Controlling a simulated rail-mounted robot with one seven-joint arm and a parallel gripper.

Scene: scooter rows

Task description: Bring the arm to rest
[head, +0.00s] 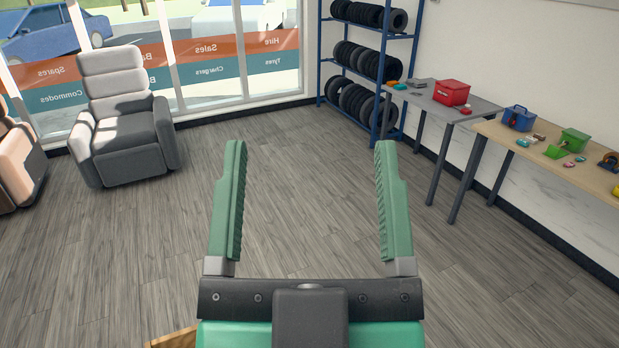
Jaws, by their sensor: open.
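My gripper (309,170) is in the lower middle of the head view. Its two green ribbed fingers stand wide apart and point away from me. Nothing is between them except the view of the grey plank floor beyond. The dark crossbar and green body behind the fingers show at the bottom edge. The gripper touches nothing that I can see. The rest of my arm is out of view.
A grey recliner (125,148) stands at the left, with a brown seat (18,165) at the edge. A blue tyre rack (412,60) stands at the back. A grey table (430,98) and wooden table (505,135) line the right wall. The middle floor (300,220) is clear.

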